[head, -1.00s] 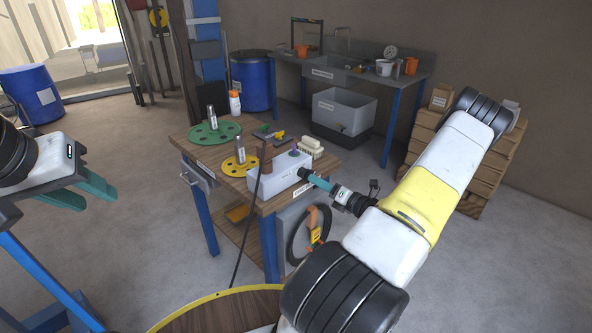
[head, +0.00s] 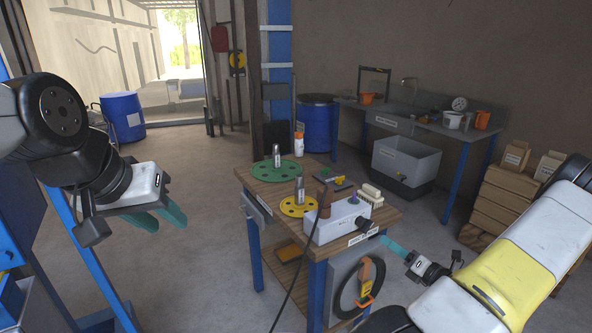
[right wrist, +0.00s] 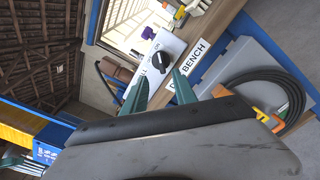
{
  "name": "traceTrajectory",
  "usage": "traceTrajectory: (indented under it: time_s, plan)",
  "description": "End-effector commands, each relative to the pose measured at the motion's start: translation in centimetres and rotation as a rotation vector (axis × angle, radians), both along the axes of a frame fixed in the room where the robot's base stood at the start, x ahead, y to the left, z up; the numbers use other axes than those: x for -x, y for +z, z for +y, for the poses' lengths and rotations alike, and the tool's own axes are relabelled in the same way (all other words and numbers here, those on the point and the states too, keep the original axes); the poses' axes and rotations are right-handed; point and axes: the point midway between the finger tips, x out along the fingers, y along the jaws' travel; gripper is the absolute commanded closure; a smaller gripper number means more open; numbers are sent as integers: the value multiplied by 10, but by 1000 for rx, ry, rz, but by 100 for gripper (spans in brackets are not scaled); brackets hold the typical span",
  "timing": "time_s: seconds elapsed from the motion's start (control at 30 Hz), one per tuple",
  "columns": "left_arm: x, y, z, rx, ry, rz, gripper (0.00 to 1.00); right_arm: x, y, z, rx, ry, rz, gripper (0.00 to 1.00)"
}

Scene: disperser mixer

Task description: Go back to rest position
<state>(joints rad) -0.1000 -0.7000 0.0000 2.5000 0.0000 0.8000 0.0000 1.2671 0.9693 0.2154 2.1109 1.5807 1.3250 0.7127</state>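My left gripper (head: 165,218) hangs at the left of the head view over bare floor. Its two teal fingers stand apart with nothing between them. My right gripper (head: 385,241) is at the near right corner of the wooden bench, beside the white control box (head: 337,219). In the right wrist view its two teal fingers (right wrist: 160,90) are spread and empty. The box's black knob (right wrist: 159,62) shows beyond and between them, with a visible gap. The knob also shows in the head view (head: 365,224).
The bench (head: 268,186) carries a green disc (head: 265,172), a yellow disc (head: 290,207) and a brush (head: 370,195). A coiled black hose (head: 350,298) hangs on its side. Wooden drawers (head: 492,205) stand at the right. Open floor (head: 190,260) lies left of the bench.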

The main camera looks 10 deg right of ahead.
Motion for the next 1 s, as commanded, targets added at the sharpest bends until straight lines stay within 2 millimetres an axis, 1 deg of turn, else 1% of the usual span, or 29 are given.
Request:
traceTrajectory:
  time_s: [0.07,0.17,0.2,0.27,0.3,0.4,0.5,0.6,0.7,0.8,0.97,1.0]
  plan:
    - [0,0,0,0,0,0,64,-5,12,14,51,60,-12,66]
    - [0,0,0,0,0,0,64,-10,39,49,185,209,-44,66]
    - [0,0,0,0,0,0,64,-11,52,68,259,289,-63,66]
    - [0,0,0,0,0,0,64,-9,72,98,382,419,-100,66]
    - [0,0,0,0,0,0,64,-5,84,118,466,508,-130,66]
    - [0,0,0,0,0,0,64,10,110,161,679,718,-213,66]
    - [0,0,0,0,0,0,64,30,132,197,892,915,-312,66]
    - [0,0,0,0,0,0,64,54,152,224,1108,1098,-428,66]
    - [0,0,0,0,0,0,64,77,169,242,1328,1264,-560,66]
    - [0,0,0,0,0,0,64,100,186,253,1550,1411,-706,66]
    - [0,0,0,0,0,0,64,129,214,259,1914,1593,-964,66]
    - [0,0,0,0,0,0,64,136,222,259,2009,1627,-1032,66]
